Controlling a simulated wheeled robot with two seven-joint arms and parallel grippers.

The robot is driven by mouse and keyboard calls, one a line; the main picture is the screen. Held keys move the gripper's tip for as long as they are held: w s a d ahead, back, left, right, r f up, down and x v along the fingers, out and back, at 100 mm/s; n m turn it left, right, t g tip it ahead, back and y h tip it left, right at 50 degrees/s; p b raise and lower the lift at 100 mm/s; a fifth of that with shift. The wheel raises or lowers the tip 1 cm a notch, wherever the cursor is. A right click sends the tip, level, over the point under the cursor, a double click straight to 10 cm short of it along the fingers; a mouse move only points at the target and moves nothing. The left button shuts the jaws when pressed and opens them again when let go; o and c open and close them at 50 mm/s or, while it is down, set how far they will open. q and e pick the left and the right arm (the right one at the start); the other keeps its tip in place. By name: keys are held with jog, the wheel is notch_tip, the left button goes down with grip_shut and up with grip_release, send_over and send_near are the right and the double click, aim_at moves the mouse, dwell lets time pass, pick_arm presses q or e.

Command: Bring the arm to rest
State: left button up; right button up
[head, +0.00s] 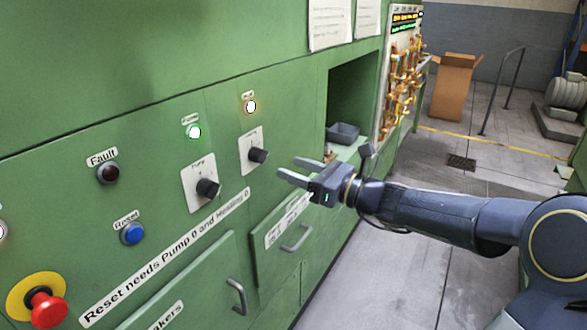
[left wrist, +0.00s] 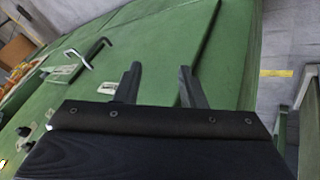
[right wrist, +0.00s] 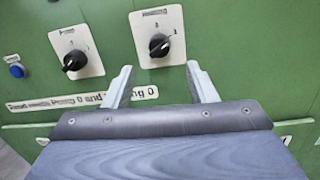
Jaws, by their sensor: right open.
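My right gripper (head: 289,167) is open and empty in the head view, with its arm coming in from the right. Its fingers stand in front of the green cabinet, right of the heating knob (head: 258,155). In the right wrist view, the spread fingers (right wrist: 160,68) point at the panel below that knob (right wrist: 159,45), with the pump knob (right wrist: 74,60) to the left. My left gripper is outside the head view. In the left wrist view its two fingers (left wrist: 159,72) are apart with nothing between them, in front of a green cabinet surface.
The green panel (head: 120,75) carries a fault lamp (head: 108,173), a blue reset button (head: 132,233) and a red emergency stop (head: 48,309). Drawer handles (head: 297,238) stick out below. A recess holds a grey bin (head: 342,133). Floor (head: 420,270) beneath the right arm is clear.

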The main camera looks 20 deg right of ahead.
jog(key=s+a+f+n+g+h+p, duration=0.15)
jog(key=s+a+n+g, duration=0.25)
jog(key=s+n, duration=0.45)
jog(key=s+a+f+n+g+h+p, duration=0.1)
jog(key=s+a+f+n+g, duration=0.2)
jog(key=s+n, duration=0.55)
jog(key=s+d+f+n+g+h, duration=0.1)
jog(key=s+d+f+n+h, duration=0.1)
jog(key=s+f+n, duration=0.2)
jog(key=s+d+f+n+h+p, duration=0.1)
jog(key=s+d+f+n+h, duration=0.2)
jog(key=s+n, duration=0.3)
jog(key=s+f, duration=0.1)
jog(key=s, duration=0.1)
jog(key=shift+s+d+g+h, duration=0.2)
jog(key=shift+s+g+h, duration=0.15)
jog(key=shift+g, duration=0.05)
